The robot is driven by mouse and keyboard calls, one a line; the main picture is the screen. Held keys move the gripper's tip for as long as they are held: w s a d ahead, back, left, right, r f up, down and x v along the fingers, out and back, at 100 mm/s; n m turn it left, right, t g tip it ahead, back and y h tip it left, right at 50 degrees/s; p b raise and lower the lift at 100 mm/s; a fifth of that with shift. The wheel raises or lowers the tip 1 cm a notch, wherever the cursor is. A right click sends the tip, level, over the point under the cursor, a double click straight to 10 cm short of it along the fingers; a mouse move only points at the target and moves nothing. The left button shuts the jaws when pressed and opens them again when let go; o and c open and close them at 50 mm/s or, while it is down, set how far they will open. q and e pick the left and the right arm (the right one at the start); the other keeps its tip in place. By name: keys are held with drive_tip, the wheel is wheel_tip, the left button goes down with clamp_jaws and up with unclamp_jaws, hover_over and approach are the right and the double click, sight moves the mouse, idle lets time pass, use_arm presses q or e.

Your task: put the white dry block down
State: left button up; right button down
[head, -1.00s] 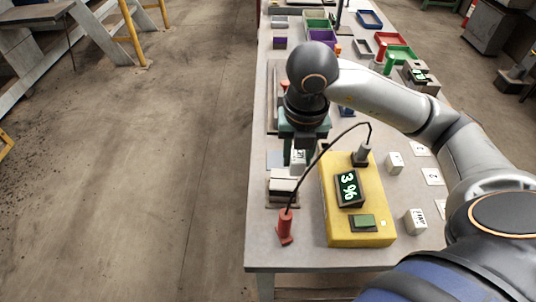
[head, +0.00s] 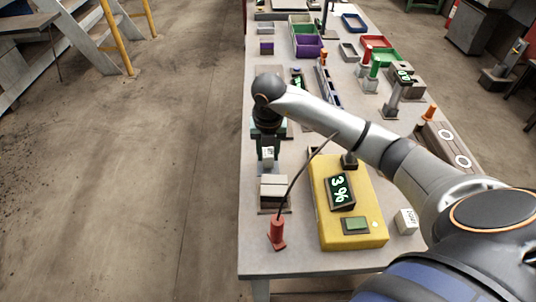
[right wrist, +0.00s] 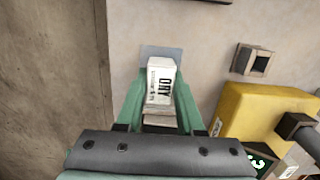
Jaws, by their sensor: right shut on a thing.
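My right gripper (head: 267,158) has teal fingers and is shut on the white dry block (head: 267,153), near the left edge of the table. In the right wrist view the block (right wrist: 160,82) is between the fingertips, with "DRY" printed on its side. A grey-blue square (right wrist: 163,52) on the table shows just beyond the block. I cannot tell whether the block touches the table or the square. My left gripper is not in view.
Another white block (head: 406,221) stands right of the meter. Coloured bins (head: 308,46) are farther back.

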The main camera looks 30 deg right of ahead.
sight(268, 156)
drive_tip(key=shift+f, duration=0.8)
drive_tip(key=c, duration=0.5)
unclamp_jaws()
drive_tip(key=shift+r, duration=0.1)
drive_tip(key=r, duration=0.8)
drive_tip(key=s+r, duration=0.1)
drive_tip(key=r, duration=0.3)
drive_tip(key=shift+s+a, duration=0.1)
drive_tip(key=shift+a, duration=0.3)
